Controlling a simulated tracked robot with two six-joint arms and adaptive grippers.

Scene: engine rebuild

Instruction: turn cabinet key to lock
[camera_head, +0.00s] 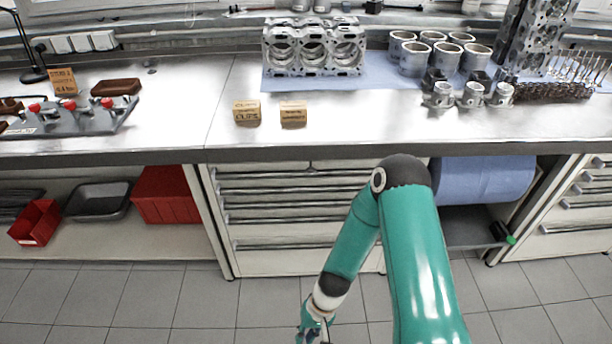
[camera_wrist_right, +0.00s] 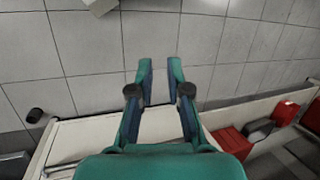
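The cabinet (camera_head: 290,224) with its stack of white drawers stands under the middle of the workbench. I cannot make out a key or a lock on it. My right gripper (camera_head: 314,331) hangs low in front of the drawers, partly cut off by the bottom edge of the head view. In the right wrist view, the right gripper (camera_wrist_right: 160,66) has its two fingers apart, with only floor tiles between the tips. The white cabinet (camera_wrist_right: 76,143) shows behind the gripper at the lower left there. My left gripper is not in view.
Red bins (camera_head: 167,195) and a grey tray (camera_head: 98,201) sit on an open shelf left of the drawers. A blue roll (camera_head: 484,180) is at the right. The bench top carries an engine block (camera_head: 314,47), cylinders and small boxes. The tiled floor in front is clear.

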